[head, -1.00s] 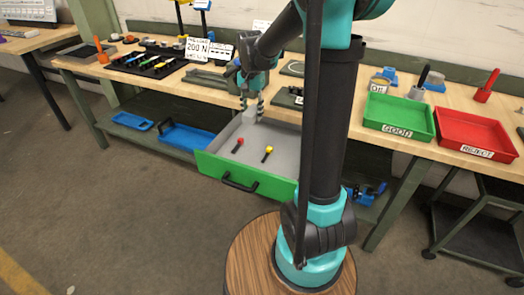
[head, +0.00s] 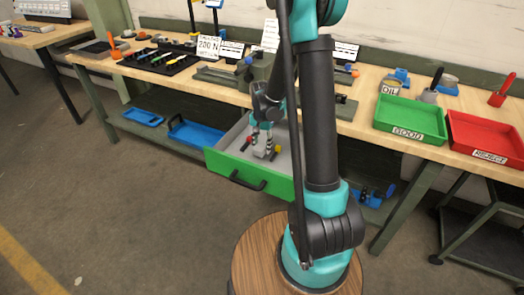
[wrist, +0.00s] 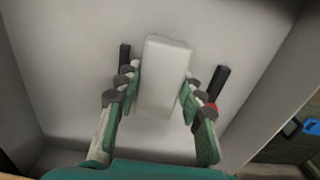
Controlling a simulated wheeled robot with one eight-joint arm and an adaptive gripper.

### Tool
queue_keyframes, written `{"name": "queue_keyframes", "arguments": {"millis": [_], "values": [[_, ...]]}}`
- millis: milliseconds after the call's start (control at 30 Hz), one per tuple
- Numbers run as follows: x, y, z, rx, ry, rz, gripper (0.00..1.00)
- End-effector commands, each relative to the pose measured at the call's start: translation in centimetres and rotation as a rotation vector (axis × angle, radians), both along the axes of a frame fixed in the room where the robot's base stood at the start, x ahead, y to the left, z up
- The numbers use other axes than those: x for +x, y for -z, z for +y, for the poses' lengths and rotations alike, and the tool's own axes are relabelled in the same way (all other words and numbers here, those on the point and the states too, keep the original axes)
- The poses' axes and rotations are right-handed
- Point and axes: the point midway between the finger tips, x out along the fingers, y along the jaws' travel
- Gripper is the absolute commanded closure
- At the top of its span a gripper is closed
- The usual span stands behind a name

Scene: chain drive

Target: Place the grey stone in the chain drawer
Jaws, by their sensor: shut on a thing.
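The grey stone is a pale block (wrist: 162,75) between the two fingers in the wrist view. My gripper (wrist: 160,92) is shut on it, with a finger along each side. In the head view my gripper (head: 263,143) reaches down into the open drawer, and the stone (head: 261,152) shows at its fingertips. The chain drawer (head: 237,172) is pulled out under the bench, with a green front, black handle and grey inside. The stone is over or on the drawer floor; I cannot tell if it touches.
In the drawer, a red-ended tool (head: 249,140) and a yellow-ended tool (head: 277,150) lie on either side of my gripper. Blue trays (head: 190,135) sit on the shelf at left. A green tray (head: 410,118) and a red tray (head: 485,138) stand on the bench at right.

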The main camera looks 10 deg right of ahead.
Motion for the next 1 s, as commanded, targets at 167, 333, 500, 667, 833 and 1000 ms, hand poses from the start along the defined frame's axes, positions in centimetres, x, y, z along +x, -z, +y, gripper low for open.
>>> {"name": "queue_keyframes", "arguments": {"millis": [167,333,500,667,833,1000], "values": [[0.1,2.2,0.0,0.0,0.0,0.0,0.93],[0.0,2.7,0.0,0.0,0.0,0.0,0.93],[0.0,2.7,0.0,0.0,0.0,0.0,0.93],[0.1,2.9,0.0,0.0,0.0,0.0,0.58],[0.0,2.9,0.0,0.0,0.0,0.0,0.53],[0.0,2.9,0.0,0.0,0.0,0.0,0.53]]}}
